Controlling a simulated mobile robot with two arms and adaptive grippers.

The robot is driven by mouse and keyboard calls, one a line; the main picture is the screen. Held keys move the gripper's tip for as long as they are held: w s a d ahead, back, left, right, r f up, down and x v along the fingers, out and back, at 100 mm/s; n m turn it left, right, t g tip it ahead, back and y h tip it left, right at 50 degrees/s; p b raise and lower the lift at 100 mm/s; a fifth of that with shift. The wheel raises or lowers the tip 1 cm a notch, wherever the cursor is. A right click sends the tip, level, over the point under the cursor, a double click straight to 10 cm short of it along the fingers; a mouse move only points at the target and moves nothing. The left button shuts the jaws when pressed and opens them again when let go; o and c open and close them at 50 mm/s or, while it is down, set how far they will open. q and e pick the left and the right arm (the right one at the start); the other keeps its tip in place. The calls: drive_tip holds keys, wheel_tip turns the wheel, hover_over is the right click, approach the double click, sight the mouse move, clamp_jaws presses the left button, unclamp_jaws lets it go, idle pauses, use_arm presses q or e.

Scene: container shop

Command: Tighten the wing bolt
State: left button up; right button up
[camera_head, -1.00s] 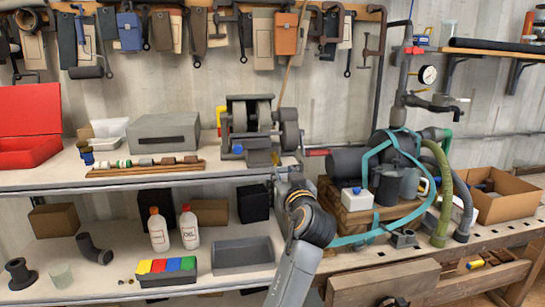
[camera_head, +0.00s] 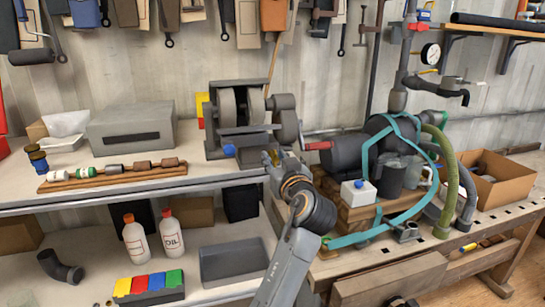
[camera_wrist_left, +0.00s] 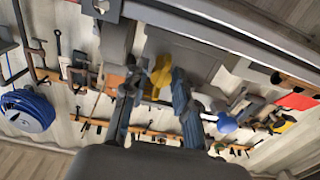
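The yellow wing bolt (camera_wrist_left: 160,72) shows in the left wrist view, beneath a grey machine body, in the gap between my left gripper's (camera_wrist_left: 157,82) two fingertips. The fingers are apart on either side of it; I cannot tell whether either touches it. In the head view my left gripper (camera_head: 272,160) is small and partly blends into the right front of the grey bench grinder (camera_head: 238,122) on the upper shelf. My right gripper is in neither view.
A grey box (camera_head: 130,134) and a wooden rack (camera_head: 60,184) of small parts stand left of the grinder. A pump (camera_head: 345,152) with teal hoses is close on the right. Bottles (camera_head: 172,236) and a grey tray (camera_head: 237,267) are on the lower shelf.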

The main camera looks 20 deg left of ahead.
use_arm(q)
drive_tip(key=shift+s+d, duration=0.1)
drive_tip(key=shift+c, duration=0.5)
clamp_jaws()
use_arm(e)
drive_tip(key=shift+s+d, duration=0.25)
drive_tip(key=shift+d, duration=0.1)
